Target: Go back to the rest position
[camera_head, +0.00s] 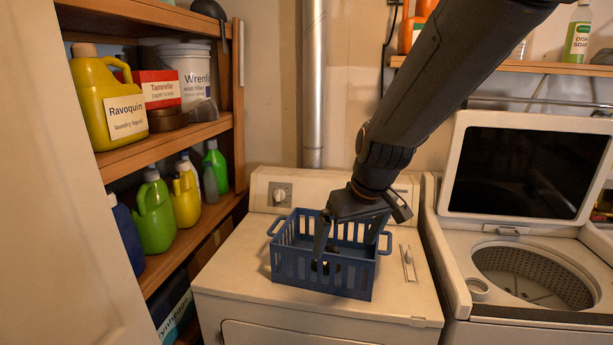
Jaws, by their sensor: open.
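My gripper (345,248) is open and points down into the blue basket (327,279). One finger is at the left and the other at the right, with a gap between them. The basket stands on top of the white machine at the centre. Something dark lies inside the basket below the fingers, partly hidden by the slatted wall; I cannot tell what it is. My dark arm comes down from the upper right.
A wooden shelf (170,135) with several bottles and a bucket stands at the left. A washer (535,255) with its lid (458,165) up is at the right. A wall shelf (540,67) with bottles is at the upper right. The machine top (235,275) is clear left of the basket.

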